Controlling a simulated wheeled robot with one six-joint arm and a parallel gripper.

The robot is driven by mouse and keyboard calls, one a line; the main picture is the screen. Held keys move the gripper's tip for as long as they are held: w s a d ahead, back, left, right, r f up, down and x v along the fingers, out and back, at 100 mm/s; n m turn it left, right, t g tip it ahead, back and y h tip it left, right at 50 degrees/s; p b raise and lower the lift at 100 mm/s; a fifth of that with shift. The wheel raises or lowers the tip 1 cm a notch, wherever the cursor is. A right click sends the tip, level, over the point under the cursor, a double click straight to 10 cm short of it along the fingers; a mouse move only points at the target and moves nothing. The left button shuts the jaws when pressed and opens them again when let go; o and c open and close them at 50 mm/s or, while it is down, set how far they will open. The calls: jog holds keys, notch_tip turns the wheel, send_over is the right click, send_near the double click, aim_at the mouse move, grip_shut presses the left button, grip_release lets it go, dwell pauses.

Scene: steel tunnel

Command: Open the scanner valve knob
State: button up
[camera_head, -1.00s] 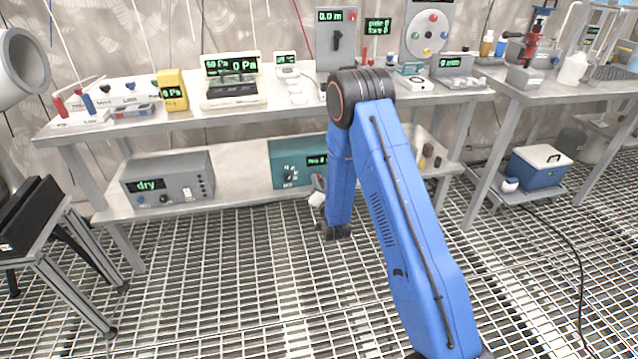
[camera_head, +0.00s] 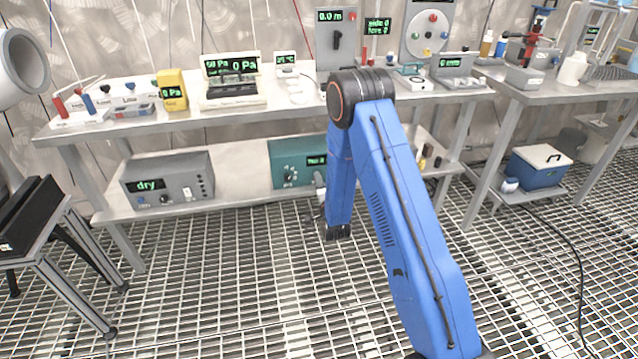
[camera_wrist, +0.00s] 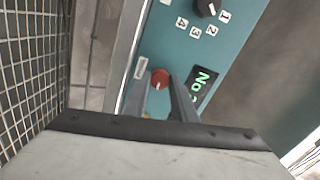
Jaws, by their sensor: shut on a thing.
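The teal box (camera_head: 284,150) stands on the lower shelf of the bench, and its panel also fills the top of the wrist view (camera_wrist: 180,45). A round red knob (camera_wrist: 160,77) sits near the panel's edge, beside a small pale label. I take it as the valve knob. My gripper (camera_wrist: 162,84) reaches this knob, with one grey finger on each side, and is shut on it. The knob's lettering is too small to read.
A black dial (camera_wrist: 207,7) with numbered pale tags and a green-lit display (camera_wrist: 201,82) share the panel. A grey box reading "dry" (camera_head: 168,180) stands left on the same shelf. The bench top (camera_head: 300,112) above holds many instruments. The grating floor in front is open.

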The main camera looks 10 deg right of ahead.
jog(key=shift+f, duration=0.1)
dwell(0.4)
jog(key=o, duration=1)
jog(key=shift+o, duration=0.2)
jog(key=shift+s, duration=0.15)
